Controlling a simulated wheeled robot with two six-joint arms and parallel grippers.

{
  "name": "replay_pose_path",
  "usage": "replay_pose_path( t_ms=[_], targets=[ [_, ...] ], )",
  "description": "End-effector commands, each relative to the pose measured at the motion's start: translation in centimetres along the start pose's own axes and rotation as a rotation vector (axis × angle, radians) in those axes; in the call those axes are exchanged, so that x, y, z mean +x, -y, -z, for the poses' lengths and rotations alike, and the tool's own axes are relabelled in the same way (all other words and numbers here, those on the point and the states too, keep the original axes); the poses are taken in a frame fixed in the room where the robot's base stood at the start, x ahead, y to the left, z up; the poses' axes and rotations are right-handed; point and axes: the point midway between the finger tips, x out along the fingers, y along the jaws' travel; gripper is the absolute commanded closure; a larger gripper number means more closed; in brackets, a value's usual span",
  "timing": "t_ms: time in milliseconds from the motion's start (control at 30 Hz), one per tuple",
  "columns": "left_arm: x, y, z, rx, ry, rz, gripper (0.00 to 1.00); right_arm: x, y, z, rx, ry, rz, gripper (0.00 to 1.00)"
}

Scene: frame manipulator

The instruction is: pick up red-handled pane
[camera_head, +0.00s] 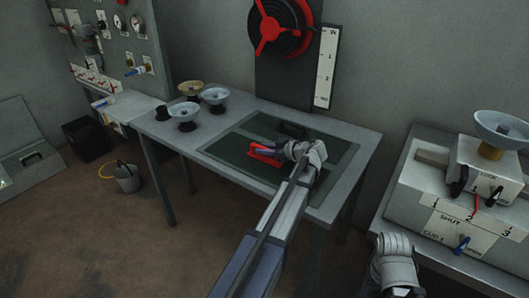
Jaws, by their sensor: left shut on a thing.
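A dark glass pane (230,151) lies on the grey table, with a red handle (261,157) on it. My left gripper (271,150) is shut on the red handle, low over the pane. My left wrist and arm hide the right part of the pane. I cannot tell whether the pane touches the table or is slightly raised. Part of my right arm shows at the lower right, but its fingers are not visible.
Several bowls, one of them a light one (184,113), stand at the table's (160,127) back left. A red wheel (279,27) and a white scale (326,67) are on the wall behind. A grey box (440,205) stands on the right bench. A bucket (128,177) is on the floor.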

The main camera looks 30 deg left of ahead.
Motion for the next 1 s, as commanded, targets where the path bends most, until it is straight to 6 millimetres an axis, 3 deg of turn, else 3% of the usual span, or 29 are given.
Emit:
replay_pose_path(
  t_ms=[267, 800, 1000],
  targets=[
    [-0.8, -0.5, 2.1, 0.001, -0.004, -0.001, 1.00, -2.2, -0.2, -0.1, 0.000, 0.000, 0.000, 0.40],
    [-3.4, -1.8, 8.3, 0.001, -0.005, -0.001, 1.00, -9.0, -0.9, -0.5, 0.001, 0.000, 0.000, 0.40],
    [-3.7, -2.0, 9.1, 0.001, -0.005, -0.001, 1.00, -9.9, -0.9, -0.6, 0.001, 0.000, 0.000, 0.40]
  ],
)
